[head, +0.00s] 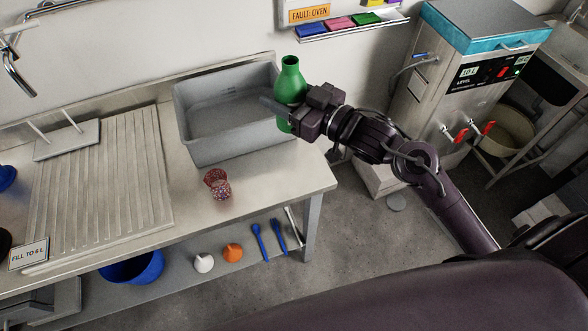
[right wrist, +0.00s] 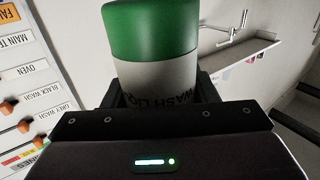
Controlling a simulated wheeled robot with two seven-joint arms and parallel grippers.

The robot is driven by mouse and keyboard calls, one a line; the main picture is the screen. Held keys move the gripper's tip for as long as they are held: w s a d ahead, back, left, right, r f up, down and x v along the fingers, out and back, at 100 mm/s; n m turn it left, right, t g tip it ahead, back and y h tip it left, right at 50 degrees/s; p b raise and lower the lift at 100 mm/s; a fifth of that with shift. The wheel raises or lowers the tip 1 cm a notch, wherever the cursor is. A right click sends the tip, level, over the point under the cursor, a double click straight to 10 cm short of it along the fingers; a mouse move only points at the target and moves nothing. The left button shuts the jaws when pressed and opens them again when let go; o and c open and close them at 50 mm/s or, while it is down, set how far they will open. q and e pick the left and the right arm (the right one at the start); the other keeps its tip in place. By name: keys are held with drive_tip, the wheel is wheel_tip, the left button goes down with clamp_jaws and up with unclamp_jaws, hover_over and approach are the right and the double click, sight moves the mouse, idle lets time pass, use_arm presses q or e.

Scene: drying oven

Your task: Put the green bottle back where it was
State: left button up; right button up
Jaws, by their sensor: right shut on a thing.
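The green bottle (head: 290,80) is upright in the head view, at the right end of the grey basin. My right gripper (head: 292,108) is shut around its body, and its arm comes in from the right. In the right wrist view the bottle (right wrist: 160,35) fills the space between the fingers, green with a white label on which "WASH" reads. The gripper (right wrist: 158,95) partly covers the label. The bottle appears held up beside the basin's right wall; I cannot tell whether it touches it. My left gripper is not in view.
The grey basin (head: 215,150) stands on the steel counter (head: 250,185). A red speckled cup (head: 217,183) stands in front of it. A ribbed drainboard (head: 105,175) lies to the left. The steel machine (head: 450,95) with red taps stands at right. Blue brushes (head: 262,240) lie on the lower shelf.

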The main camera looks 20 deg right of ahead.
drive_tip(key=shift+w+d+y, duration=0.1)
drive_tip(key=shift+w+y, duration=0.15)
drive_tip(key=shift+y, duration=0.05)
wheel_tip(320, 180, down, 19)
drive_tip(key=shift+f+p, duration=0.2)
drive_tip(key=shift+p, duration=0.3)
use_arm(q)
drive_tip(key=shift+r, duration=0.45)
use_arm(e)
drive_tip(key=shift+f, duration=0.1)
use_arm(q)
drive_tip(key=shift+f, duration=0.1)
use_arm(e)
drive_tip(key=o, duration=1.1)
drive_tip(key=shift+f, duration=0.15)
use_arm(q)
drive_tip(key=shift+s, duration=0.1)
use_arm(e)
drive_tip(key=shift+o, duration=0.2)
